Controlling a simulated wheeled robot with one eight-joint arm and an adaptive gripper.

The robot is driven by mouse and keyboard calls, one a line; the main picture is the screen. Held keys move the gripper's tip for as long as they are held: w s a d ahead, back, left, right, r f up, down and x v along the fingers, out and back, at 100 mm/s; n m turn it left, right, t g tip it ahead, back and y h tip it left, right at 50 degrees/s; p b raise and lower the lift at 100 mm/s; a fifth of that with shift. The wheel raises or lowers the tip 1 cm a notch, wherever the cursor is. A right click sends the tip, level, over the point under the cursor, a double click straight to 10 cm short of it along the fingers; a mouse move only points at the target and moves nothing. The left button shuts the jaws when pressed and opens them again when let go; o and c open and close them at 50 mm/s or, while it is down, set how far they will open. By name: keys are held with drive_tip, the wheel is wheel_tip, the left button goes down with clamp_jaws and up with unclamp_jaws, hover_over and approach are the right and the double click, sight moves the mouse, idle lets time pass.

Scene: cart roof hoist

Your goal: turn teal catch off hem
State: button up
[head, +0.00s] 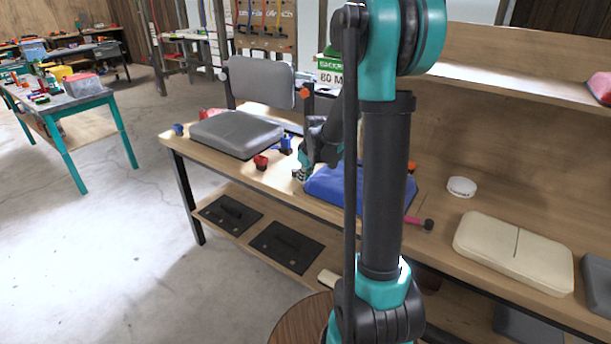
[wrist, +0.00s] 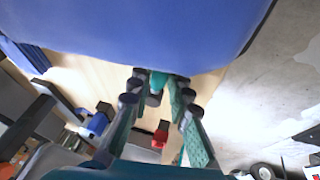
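A blue cushion-like piece (head: 335,190) lies on the wooden bench, partly behind my arm. Its underside and curved hem (wrist: 150,62) fill the top of the wrist view. A small teal piece, apparently the catch (wrist: 158,82), shows at this hem; its shape is mostly hidden. My gripper (head: 301,174) is low over the bench at the left end of the blue piece. In the wrist view my gripper (wrist: 157,92) has its two fingers apart, with the teal piece between or just beyond the tips. I cannot tell whether they touch it.
A red clip (head: 261,162) and a blue clip (head: 284,145) lie near my gripper. A white disc (head: 462,187) and cream cushion (head: 513,252) are right.

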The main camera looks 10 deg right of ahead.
clamp_jaws()
drive_tip(key=shift+s+a, duration=0.1)
drive_tip(key=a+m, duration=0.1)
drive_tip(key=m+h, duration=0.1)
drive_tip(key=m, duration=0.1)
drive_tip(key=shift+s+a+m+h, duration=0.25)
drive_tip(key=shift+a+m+h, duration=0.05)
drive_tip(key=shift+a, duration=0.1)
drive_tip(key=a+m, duration=0.1)
drive_tip(key=m+h, duration=0.1)
drive_tip(key=m, duration=0.1)
drive_tip(key=shift+a+m+g, duration=0.3)
drive_tip(key=shift+a, duration=0.1)
drive_tip(key=a+m+h, duration=0.1)
drive_tip(key=m, duration=0.2)
drive_tip(key=shift+w+a+m+g+h, duration=0.2)
drive_tip(key=shift+a+m+g+h, duration=0.2)
drive_tip(key=shift+w+a+m+g+h, duration=0.15)
drive_tip(key=shift+w+a+m+g, duration=0.15)
drive_tip(key=shift+m, duration=0.55)
drive_tip(key=shift+w+a+m+g+h, duration=0.2)
drive_tip(key=shift+a+m+g, duration=0.15)
drive_tip(key=shift+m, duration=0.45)
drive_tip(key=shift+w+a+m+g+h, duration=0.15)
drive_tip(key=shift+w+a+m+g, duration=0.15)
drive_tip(key=shift+m, duration=0.55)
